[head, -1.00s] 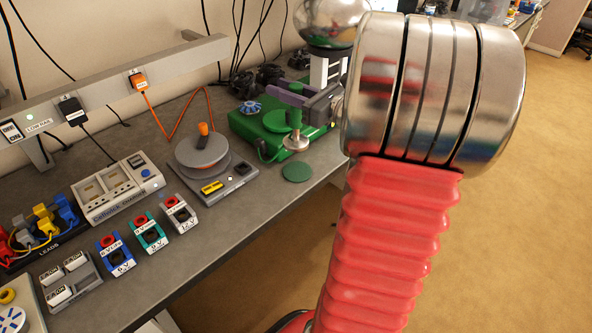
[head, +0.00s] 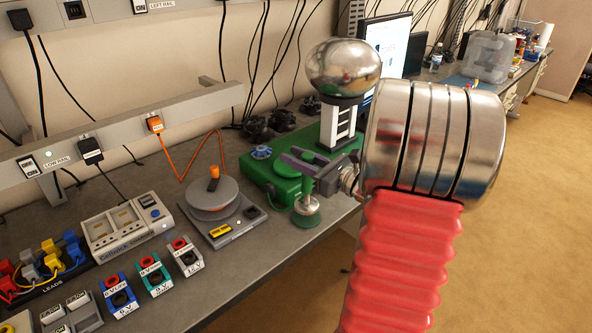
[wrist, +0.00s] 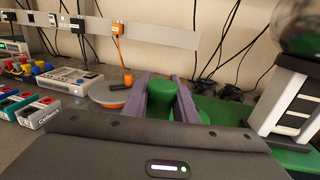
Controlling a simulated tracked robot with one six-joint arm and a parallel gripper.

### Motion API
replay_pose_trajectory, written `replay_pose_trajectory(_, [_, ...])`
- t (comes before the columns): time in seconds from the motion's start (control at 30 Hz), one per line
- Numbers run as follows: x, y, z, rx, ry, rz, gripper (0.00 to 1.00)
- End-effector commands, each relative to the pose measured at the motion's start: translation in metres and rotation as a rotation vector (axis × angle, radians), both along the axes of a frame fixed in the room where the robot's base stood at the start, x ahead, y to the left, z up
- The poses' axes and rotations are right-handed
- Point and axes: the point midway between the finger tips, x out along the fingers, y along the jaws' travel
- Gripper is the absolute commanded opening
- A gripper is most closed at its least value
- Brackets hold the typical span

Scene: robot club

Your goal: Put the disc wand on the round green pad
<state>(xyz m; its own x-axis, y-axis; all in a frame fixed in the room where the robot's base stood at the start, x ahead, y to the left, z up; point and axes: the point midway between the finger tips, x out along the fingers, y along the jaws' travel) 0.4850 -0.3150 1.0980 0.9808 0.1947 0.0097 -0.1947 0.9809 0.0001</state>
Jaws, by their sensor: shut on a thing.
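My gripper (head: 299,163), with purple fingers, is shut on the disc wand (head: 307,204) near the bench's front edge. In the wrist view the wand's green upper part (wrist: 160,98) stands between the two purple fingers. In the head view its metal disc points down, and the wand looks upright. The round green pad (head: 305,220) lies directly beneath the disc, with part of its surface hidden by it. Disc and pad are very close; I cannot tell whether they touch.
A grey turntable (head: 213,196) with an orange knob stands left of the pad. Behind the gripper are a green base (head: 262,172) and a silver globe (head: 343,68) on a white stand. Terminal blocks (head: 154,274) line the front left. Cables hang behind.

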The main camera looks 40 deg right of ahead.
Motion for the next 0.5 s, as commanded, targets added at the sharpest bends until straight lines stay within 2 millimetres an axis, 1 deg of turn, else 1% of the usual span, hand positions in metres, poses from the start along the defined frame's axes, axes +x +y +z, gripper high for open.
replay_pose_trajectory(0.17, [0.000, 0.000, -0.001, 0.000, 0.000, -0.001, 0.00])
replay_pose_trajectory(0.27, [0.000, 0.000, -0.009, 0.003, 0.001, -0.001, 0.00])
replay_pose_trajectory(0.4, [0.000, -0.001, -0.026, 0.004, 0.001, -0.001, 0.00])
replay_pose_trajectory(0.5, [0.000, -0.001, -0.034, 0.003, 0.000, -0.002, 0.00])
